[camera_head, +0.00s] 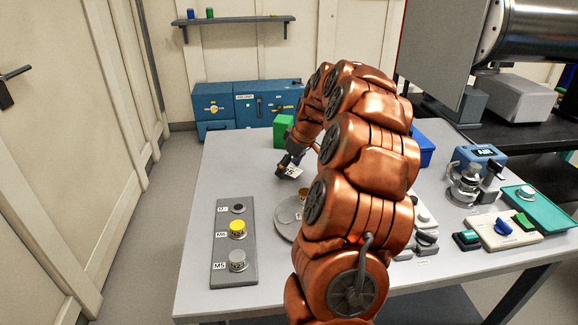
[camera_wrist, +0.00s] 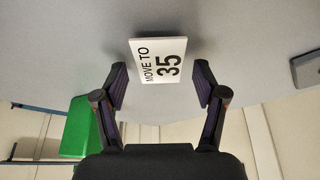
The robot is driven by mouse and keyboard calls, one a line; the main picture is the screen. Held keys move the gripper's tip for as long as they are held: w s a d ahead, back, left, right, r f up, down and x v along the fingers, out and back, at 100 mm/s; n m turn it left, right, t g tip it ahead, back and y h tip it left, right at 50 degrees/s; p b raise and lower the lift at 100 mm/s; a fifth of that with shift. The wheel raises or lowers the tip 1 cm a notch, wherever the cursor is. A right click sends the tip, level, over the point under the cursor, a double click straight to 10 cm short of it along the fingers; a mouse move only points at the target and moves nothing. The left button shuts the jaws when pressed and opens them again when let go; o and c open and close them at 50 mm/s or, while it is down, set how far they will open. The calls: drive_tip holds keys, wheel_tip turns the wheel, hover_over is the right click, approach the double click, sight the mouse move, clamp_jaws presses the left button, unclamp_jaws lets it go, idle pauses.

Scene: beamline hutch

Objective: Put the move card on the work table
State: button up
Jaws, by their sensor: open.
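The move card (camera_wrist: 158,60) is a white plate reading "MOVE TO 35". In the wrist view it sits between and just beyond the fingertips of my gripper (camera_wrist: 160,84), with a gap at each side. My gripper is open. In the head view the card (camera_head: 293,171) shows at the tips of my gripper (camera_head: 289,163), over the far left part of the work table (camera_head: 268,176). It appears to be at the grey table top; exact contact is hard to tell.
A green block (camera_head: 283,128) stands behind my gripper. A grey holder (camera_head: 221,265) with several labelled round pieces is at the front left. A round grey plate (camera_head: 287,222) is partly hidden by my arm. Instruments and a teal tray (camera_head: 548,215) fill the right.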

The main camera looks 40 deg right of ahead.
drive_tip(key=shift+s+r, duration=0.1)
drive_tip(key=shift+r, duration=0.45)
drive_tip(key=v, duration=1.1)
drive_tip(key=shift+r, duration=0.1)
